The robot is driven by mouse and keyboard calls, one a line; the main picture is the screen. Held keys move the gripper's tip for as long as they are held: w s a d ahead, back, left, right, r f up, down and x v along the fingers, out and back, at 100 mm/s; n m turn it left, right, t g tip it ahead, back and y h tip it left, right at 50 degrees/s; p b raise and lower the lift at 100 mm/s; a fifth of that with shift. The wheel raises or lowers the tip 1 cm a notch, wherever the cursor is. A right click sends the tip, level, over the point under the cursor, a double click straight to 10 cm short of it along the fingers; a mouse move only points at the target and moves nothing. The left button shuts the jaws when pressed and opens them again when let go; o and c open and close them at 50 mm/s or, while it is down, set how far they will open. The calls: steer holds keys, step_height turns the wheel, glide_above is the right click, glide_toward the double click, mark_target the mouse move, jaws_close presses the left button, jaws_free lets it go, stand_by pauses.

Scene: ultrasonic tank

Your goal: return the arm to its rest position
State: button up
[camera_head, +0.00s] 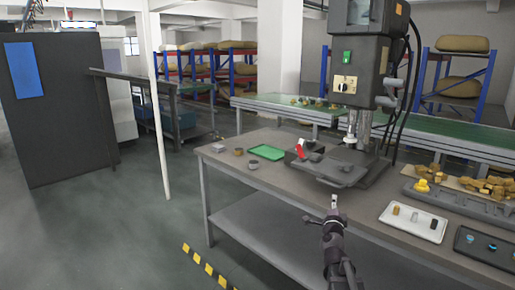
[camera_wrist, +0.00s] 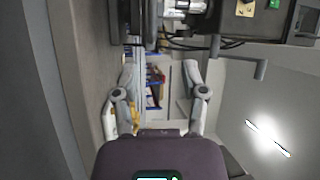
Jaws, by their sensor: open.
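My arm (camera_head: 337,250) reaches up from the lower edge of the head view, in front of the workbench. My gripper (camera_head: 333,200) is at its upper end, near the bench's front edge. In the wrist view my gripper (camera_wrist: 155,75) has its two fingers spread apart with nothing between them. It is open and empty. The wrist view is turned on its side, with the bench on the left and the drill press at the top.
The workbench (camera_head: 225,165) carries a drill press (camera_head: 376,60), a green tray (camera_head: 266,152), a white tray (camera_head: 413,222) with small cylinders and a dark tray (camera_head: 485,246). A yellow part (camera_head: 422,186) stands behind the white tray. Open floor (camera_head: 110,235) lies left of the bench.

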steer(key=s+a+f+n+g+y, duration=0.3)
steer(key=a+f+n+g+y, duration=0.1)
steer(key=a+f+n, duration=0.25)
steer(key=s+a+f+n+g+y, duration=0.4)
steer(key=a+f+n+y, duration=0.1)
steer(key=a+f+n, duration=0.15)
steer(key=s+d+f+n+g+h, duration=0.25)
steer(key=s+f+g, duration=0.2)
steer(key=s, duration=0.55)
steer(key=s+d+f+n+g+h, duration=0.1)
steer(key=s+f+n+g, duration=0.25)
steer(key=s+g, duration=0.4)
step_height(320, 180, up, 20)
steer(key=s+t+p, duration=0.1)
steer(key=p, duration=1.9)
steer(key=shift+s+r, duration=0.2)
steer(key=shift+s, duration=0.05)
